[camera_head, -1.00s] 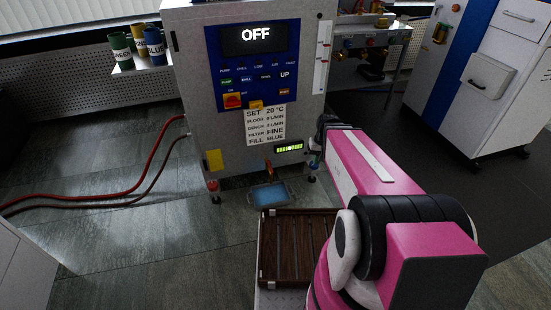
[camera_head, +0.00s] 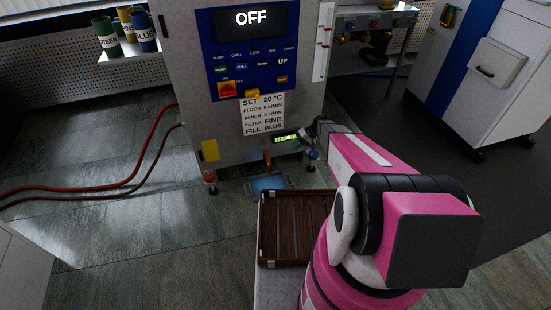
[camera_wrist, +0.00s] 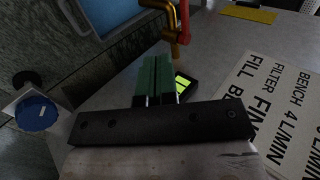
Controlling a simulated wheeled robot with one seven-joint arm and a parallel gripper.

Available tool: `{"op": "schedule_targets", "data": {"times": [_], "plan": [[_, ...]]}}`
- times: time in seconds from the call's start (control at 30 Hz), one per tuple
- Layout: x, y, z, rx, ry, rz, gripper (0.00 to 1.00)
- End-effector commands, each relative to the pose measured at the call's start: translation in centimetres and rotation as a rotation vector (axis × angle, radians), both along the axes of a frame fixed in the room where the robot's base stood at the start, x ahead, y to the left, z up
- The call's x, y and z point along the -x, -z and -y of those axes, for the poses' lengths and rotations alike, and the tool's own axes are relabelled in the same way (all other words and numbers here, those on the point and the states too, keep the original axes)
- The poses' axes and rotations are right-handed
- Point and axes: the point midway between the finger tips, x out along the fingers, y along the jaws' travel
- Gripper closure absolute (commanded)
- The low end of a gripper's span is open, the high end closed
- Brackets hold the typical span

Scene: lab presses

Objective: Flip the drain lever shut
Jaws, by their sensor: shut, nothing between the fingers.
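The drain lever (camera_head: 267,157) is a small red-orange handle low on the front of the grey machine, above the blue tray. In the wrist view the red lever (camera_wrist: 184,22) stands beside a brass tap (camera_wrist: 155,18), near the top edge and cut off by it. My gripper (camera_head: 303,137) is low at the machine front, right of the lever, partly over the lit green display (camera_head: 284,138). In the wrist view my gripper's green fingers (camera_wrist: 156,64) are together and empty. Their tips point toward the tap, apart from the lever by a small gap.
The blue tray (camera_head: 267,184) lies on the floor below the tap. A brown slatted crate (camera_head: 292,230) is nearer me. A red hose (camera_head: 90,190) runs left. A blue round foot (camera_wrist: 36,113) shows in the wrist view. A white label (camera_head: 263,115) is above the lever.

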Motion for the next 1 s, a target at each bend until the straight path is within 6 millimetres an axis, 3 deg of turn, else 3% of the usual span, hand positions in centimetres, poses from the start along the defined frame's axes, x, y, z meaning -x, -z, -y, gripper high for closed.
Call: {"op": "schedule_targets", "data": {"times": [0.27, 0.43, 0.9, 1.0], "plan": [[0.1, 0.0, -0.1, 0.001, 0.001, 0.000, 1.00], [0.4, 1.0, -1.0, 0.003, 0.000, -0.002, 1.00], [2.1, 6.8, -7.0, 0.003, -0.001, -0.003, 1.00], [2.6, 6.8, -8.5, 0.002, -0.001, 0.000, 1.00]]}}
